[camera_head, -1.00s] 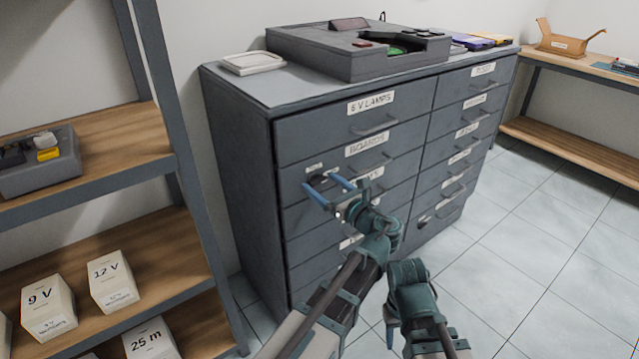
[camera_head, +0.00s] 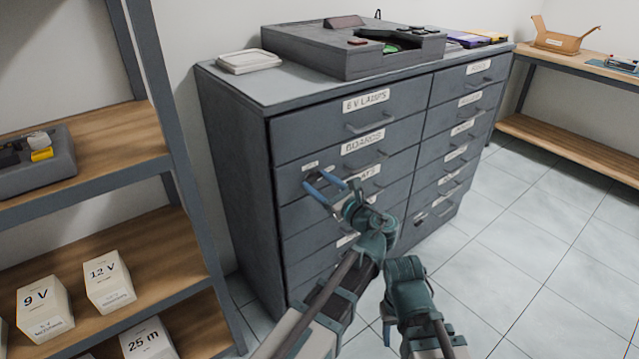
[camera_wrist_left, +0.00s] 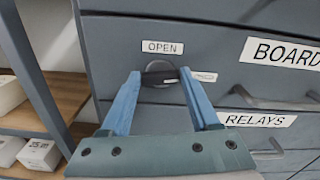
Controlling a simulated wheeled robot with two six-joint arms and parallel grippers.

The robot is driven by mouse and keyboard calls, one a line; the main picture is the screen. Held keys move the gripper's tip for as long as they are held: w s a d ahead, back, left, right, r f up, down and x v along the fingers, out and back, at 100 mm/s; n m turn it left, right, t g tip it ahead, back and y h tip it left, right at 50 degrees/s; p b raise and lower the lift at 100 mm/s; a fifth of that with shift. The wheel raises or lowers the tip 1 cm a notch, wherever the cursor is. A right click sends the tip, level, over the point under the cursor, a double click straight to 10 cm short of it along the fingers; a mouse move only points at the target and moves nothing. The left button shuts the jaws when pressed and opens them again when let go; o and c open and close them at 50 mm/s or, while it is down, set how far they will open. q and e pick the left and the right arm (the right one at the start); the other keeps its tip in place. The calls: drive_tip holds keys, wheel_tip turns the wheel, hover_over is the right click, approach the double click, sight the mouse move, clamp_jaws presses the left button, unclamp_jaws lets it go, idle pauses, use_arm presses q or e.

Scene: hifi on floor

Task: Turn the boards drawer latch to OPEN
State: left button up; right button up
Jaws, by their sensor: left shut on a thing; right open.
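The boards drawer latch is a dark round knob (camera_wrist_left: 160,82) with a bar grip and a white mark. Its bar lies about level, with the mark toward the right, where a small label (camera_wrist_left: 204,77) is partly covered. The OPEN label (camera_wrist_left: 162,47) sits above the knob. My left gripper (camera_wrist_left: 160,78) has its two blue fingers shut on the bar from both sides; in the head view it (camera_head: 314,179) reaches the drawer front left of the BOARDS label (camera_head: 362,141). My right gripper (camera_head: 390,322) hangs low beside the cabinet, its fingers mostly hidden.
The grey cabinet (camera_head: 232,165) carries a device (camera_head: 345,50) and a white tray (camera_head: 249,61) on top. A drawer handle (camera_wrist_left: 270,100) is right of the latch. A shelf (camera_head: 90,145) with boxes stands at left. Floor at right is clear.

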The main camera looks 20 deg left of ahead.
use_arm(q)
drive_tip(key=n, duration=0.4)
drive_tip(key=shift+n, duration=0.3)
drive_tip(key=n, duration=0.3)
drive_tip(key=shift+s+a+f+n, duration=0.1)
drive_tip(key=shift+n, duration=0.2)
drive_tip(key=n, duration=0.4)
drive_tip(key=shift+f, duration=0.1)
drive_tip(key=shift+n, duration=1.8)
drive_tip(key=shift+s+f, duration=0.1)
drive_tip(key=o, duration=1.4)
drive_tip(key=shift+c, duration=0.2)
